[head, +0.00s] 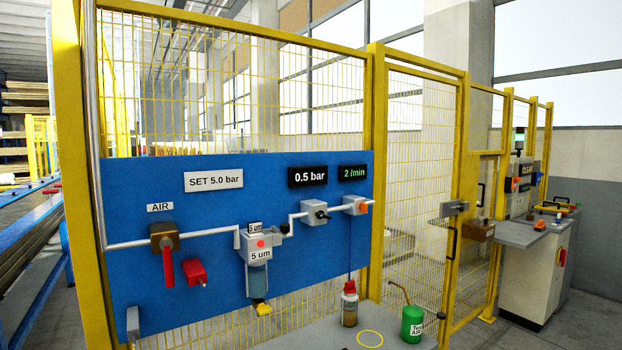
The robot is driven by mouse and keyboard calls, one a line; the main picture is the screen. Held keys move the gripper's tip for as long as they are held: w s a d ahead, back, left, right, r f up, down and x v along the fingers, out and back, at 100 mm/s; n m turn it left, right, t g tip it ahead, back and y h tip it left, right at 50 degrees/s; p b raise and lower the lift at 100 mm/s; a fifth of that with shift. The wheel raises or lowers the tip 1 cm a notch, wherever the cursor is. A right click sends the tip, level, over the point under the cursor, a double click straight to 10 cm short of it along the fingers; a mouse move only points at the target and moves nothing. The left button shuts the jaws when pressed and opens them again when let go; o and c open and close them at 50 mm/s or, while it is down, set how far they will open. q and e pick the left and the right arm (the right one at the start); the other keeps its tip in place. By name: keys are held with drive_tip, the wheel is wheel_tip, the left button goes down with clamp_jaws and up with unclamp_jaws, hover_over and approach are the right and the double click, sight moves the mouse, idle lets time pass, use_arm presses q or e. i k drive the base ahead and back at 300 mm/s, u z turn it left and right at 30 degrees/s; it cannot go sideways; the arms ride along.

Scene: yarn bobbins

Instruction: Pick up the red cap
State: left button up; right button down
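A small bottle (349,311) with brownish contents stands upright on the grey bench. The red cap (349,287) appears to sit on top of this bottle. A thin dark line runs down from the fitting above towards the cap; I cannot tell if they touch. Neither of my grippers shows in the head view.
A blue panel (130,200) carries a pipe, a red-handled valve (166,255), a red block (195,272) and a filter (258,262). On the grey bench (310,335) are a yellow ring (370,339) and a green can (412,324). Yellow mesh fencing stands behind.

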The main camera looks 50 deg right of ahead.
sight(349, 288)
drive_tip(key=z, duration=2.5)
drive_tip(key=k, duration=1.3)
drive_tip(key=z, duration=0.8)
drive_tip(key=i, duration=1)
drive_tip(key=z, duration=0.3)
drive_tip(key=i, duration=2.35)
